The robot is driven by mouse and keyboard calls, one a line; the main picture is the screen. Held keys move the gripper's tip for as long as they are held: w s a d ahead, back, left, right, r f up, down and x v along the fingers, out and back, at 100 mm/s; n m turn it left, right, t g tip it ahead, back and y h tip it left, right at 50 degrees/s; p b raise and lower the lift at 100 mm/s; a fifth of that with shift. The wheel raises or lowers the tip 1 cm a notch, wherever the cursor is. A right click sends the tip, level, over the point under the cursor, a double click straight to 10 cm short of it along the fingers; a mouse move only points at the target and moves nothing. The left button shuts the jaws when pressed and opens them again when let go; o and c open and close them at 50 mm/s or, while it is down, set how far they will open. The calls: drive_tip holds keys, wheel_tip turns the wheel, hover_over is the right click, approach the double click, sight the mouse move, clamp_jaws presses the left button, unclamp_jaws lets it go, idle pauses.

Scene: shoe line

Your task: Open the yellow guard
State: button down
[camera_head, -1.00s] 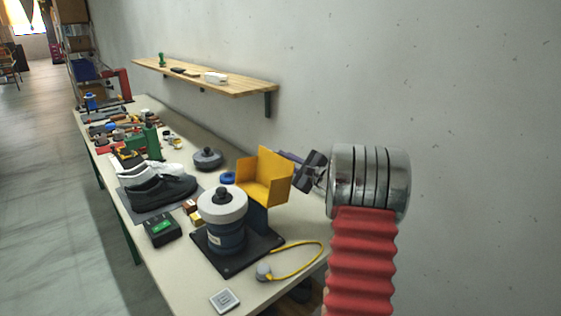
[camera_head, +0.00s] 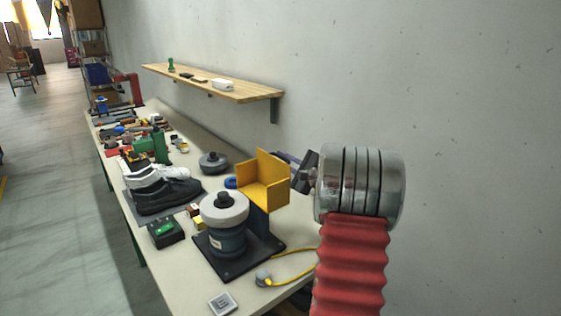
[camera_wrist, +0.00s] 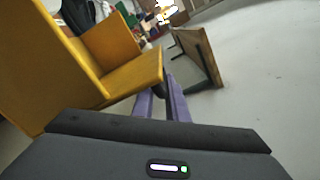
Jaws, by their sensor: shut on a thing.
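The yellow guard (camera_head: 264,192) is an open-sided box of flat panels. It stands up behind and to the right of the grey machine (camera_head: 223,230), on a dark post, clear of the machine's round pale top. My gripper (camera_head: 287,158) reaches it from the right, with its fingertips partly hidden behind the guard's right side. The exact contact is hidden.
A yellow cable with a grey end piece (camera_head: 263,277) lies in front of the machine. Shoes (camera_head: 168,195), a black box with a green display (camera_head: 166,232) and several tools crowd the table to the left. A wooden shelf (camera_head: 215,82) juts from the wall.

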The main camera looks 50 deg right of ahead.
drive_tip(key=shift+d+r, duration=0.15)
drive_tip(key=shift+r, duration=0.2)
drive_tip(key=c, duration=1.9)
unclamp_jaws()
drive_tip(key=shift+s+f, duration=0.1)
drive_tip(key=shift+o, duration=0.3)
drive_tip(key=shift+f, duration=0.1)
drive_tip(key=s+a, duration=0.2)
drive_tip(key=s, duration=1.1)
drive_tip(key=shift+s, duration=0.35)
